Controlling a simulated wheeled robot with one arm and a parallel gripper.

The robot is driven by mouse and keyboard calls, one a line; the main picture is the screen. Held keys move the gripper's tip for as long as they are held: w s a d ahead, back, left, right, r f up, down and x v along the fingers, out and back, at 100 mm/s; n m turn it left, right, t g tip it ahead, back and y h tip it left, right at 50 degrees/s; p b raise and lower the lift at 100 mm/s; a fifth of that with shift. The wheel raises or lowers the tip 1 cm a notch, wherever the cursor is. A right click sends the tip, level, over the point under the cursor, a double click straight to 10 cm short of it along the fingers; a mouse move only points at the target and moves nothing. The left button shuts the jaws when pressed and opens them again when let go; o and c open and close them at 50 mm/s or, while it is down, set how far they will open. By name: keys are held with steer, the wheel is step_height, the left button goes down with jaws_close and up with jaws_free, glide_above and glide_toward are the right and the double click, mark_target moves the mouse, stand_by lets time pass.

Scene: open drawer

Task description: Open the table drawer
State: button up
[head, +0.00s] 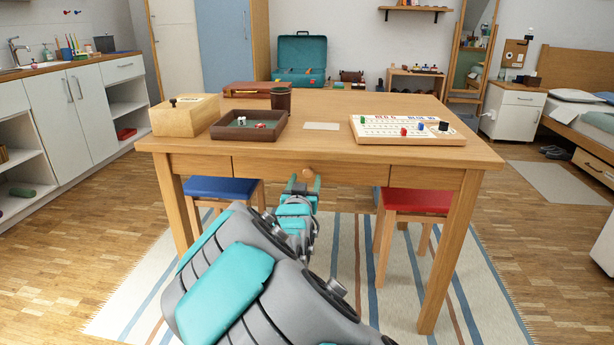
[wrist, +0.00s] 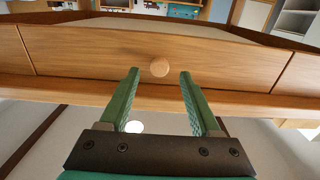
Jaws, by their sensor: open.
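The wooden table (head: 330,145) stands in front of me. Its drawer (head: 268,168) is flush with the table's front edge in the head view, so it looks closed. A round wooden knob (head: 309,173) sits at the middle of the drawer front; in the wrist view the knob (wrist: 159,68) lies just beyond the fingertips, centred in the gap. My gripper (wrist: 160,75) is open and empty, with its two green fingers on either side of the knob's line. In the head view my gripper (head: 304,184) is just below and in front of the knob, partly hidden by my own arm.
On the tabletop are a wooden box (head: 186,115), a brown tray (head: 250,126), a dark cup (head: 281,98) and a white game board (head: 408,130). A blue stool (head: 222,188) and a red stool (head: 418,200) stand under the table. A striped rug (head: 345,260) covers the floor.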

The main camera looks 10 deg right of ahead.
mark_target(307, 174)
steer(key=shift+x, duration=1.7)
jaws_close()
